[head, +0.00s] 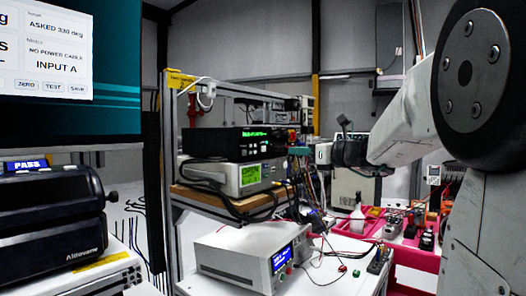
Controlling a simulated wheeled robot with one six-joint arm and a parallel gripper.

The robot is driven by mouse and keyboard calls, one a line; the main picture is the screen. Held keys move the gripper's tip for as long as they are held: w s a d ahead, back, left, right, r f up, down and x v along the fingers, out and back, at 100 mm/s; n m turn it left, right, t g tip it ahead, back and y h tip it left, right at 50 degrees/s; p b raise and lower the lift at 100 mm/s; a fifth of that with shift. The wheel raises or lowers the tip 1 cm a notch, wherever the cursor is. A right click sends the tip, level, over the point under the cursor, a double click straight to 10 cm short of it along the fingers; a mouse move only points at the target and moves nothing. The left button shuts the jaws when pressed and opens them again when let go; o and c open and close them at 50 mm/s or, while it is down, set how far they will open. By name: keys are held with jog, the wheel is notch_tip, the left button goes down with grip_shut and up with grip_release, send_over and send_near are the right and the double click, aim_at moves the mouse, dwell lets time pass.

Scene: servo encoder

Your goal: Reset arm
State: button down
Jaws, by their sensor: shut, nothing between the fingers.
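My arm comes in from the right edge, with a large dark round joint and a white link reaching left. At its end, my gripper (324,153) is small in the middle of the head view, beside the dark wrist. It is shut and empty, held above the bench and apart from the instruments. Its fingertips are hard to make out at this size. A screen (60,50) at the upper left reads "ASKED 330 deg", "NO POWER CABLE" and "INPUT A". A black device (55,222) at the lower left has a small blue display reading "PASS".
A metal-framed shelf (190,200) holds two stacked instruments (235,160) with green displays and hanging cables. A white power supply (245,255) stands on the white bench (345,283) below. Pink trays (420,255) with small parts are at the right. Open air surrounds the wrist.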

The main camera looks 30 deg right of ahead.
jog(key=s+a+f+n+g, duration=0.5)
jog(key=a+f+n, duration=0.1)
jog(key=f+n, duration=0.15)
jog(key=s+a+f+n+g, duration=0.4)
jog(key=a+f+n, duration=0.2)
jog(key=f+n, duration=0.15)
jog(key=s+a+f+n+g+h, duration=0.2)
jog(key=s+a+f+n, duration=0.1)
jog(key=s+n, duration=0.2)
jog(key=s+a+f+n+g+h, duration=0.2)
jog(key=s+f+n, duration=0.2)
jog(key=s+n, duration=0.2)
jog(key=s+a+f+n+g+h, duration=0.2)
jog(key=s+a+f+n, duration=0.1)
jog(key=s, duration=0.6)
jog(key=f+n, duration=0.1)
jog(key=n, duration=0.1)
jog(key=shift+s+a+f+n+g, duration=0.25)
jog(key=shift+s+a+n+g, duration=0.05)
jog(key=shift+s+n+g, duration=0.1)
